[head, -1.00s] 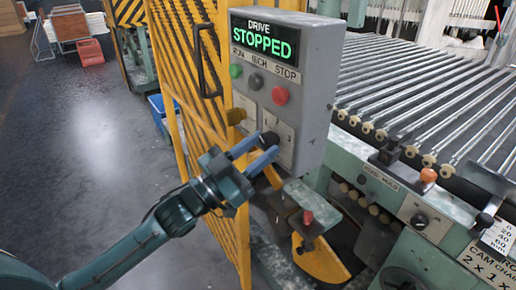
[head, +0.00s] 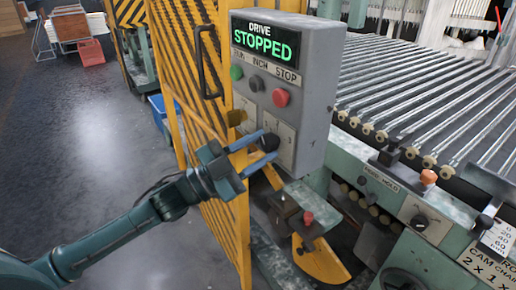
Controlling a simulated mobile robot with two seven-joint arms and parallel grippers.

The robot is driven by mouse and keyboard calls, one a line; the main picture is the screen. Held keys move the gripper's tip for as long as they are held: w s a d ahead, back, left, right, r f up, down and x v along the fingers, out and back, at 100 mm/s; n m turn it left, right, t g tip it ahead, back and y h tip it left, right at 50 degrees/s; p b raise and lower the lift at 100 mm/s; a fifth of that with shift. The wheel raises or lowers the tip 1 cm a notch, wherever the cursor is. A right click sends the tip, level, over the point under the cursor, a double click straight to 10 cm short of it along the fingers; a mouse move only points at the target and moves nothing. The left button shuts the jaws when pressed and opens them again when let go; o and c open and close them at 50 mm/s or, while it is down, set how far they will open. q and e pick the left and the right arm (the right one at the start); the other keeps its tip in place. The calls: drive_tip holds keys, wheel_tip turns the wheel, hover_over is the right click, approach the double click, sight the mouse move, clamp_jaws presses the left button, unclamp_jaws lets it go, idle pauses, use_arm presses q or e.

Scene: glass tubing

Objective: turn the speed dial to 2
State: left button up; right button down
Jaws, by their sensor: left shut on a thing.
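The speed dial (head: 269,142) is a dark round knob on a pale plate low on the grey control box (head: 318,110). My left gripper (head: 262,147) reaches it from the lower left, and its blue fingers are shut on the knob. The marks on the plate around the dial are partly covered and too small to read for certain. My right gripper is not in view.
Above the dial are a green button (head: 236,72), a dark button (head: 256,83) and a red button (head: 281,97). A yellow striped guard (head: 185,80) stands left of the box. Glass tubes (head: 430,95) lie on the machine at right. Open floor lies at left.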

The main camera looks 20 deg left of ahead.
use_arm(q)
drive_tip(key=m+g, duration=0.1)
drive_tip(key=m, duration=0.2)
drive_tip(key=m+g+p, duration=0.1)
drive_tip(key=m, duration=0.1)
drive_tip(key=shift+w+a+r+m+h, duration=0.1)
drive_tip(key=shift+a+r+m+h, duration=0.1)
drive_tip(key=shift+m+h, duration=0.15)
drive_tip(key=shift+m+g+p, duration=0.35)
drive_tip(key=shift+m+g, duration=0.45)
drive_tip(key=shift+m, duration=0.75)
drive_tip(key=o, duration=1)
drive_tip(key=shift+c, duration=0.2)
